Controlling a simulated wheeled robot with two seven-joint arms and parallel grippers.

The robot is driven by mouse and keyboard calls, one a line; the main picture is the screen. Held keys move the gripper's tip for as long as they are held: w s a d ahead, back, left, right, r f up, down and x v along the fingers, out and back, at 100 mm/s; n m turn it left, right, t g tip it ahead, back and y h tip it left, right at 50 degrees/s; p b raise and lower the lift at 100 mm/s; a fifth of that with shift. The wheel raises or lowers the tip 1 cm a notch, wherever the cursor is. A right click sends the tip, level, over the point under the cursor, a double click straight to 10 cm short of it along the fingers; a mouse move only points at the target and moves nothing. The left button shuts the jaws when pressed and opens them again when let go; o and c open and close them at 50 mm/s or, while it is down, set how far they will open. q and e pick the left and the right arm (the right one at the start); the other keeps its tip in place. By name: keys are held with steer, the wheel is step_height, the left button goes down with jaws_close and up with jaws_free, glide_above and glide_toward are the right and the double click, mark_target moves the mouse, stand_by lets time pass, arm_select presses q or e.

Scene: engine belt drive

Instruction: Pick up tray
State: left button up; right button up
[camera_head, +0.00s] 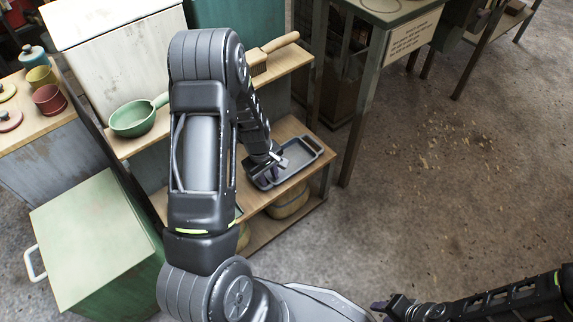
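A grey rectangular tray (301,153) with raised rims and a handle at its right end lies on a lower wooden shelf (288,128). My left arm comes down in front of the shelf unit, and my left gripper (268,172) is at the tray's left end. The gripper covers that end, so I cannot tell whether its fingers are around the rim or only beside it. My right gripper (384,306) is low in the picture near the bottom edge, over the floor and far from the tray. Its fingers are too small and dark to read.
A green pan (133,118) and a wooden-handled brush (279,44) lie on the shelf above. A green cabinet (93,240) stands at the left, beside a counter with colored pots (49,99). A table with a sign (413,34) stands behind.

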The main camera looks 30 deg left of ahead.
stand_by(0.6)
arm_select(q)
jaws_close()
stand_by(1.2)
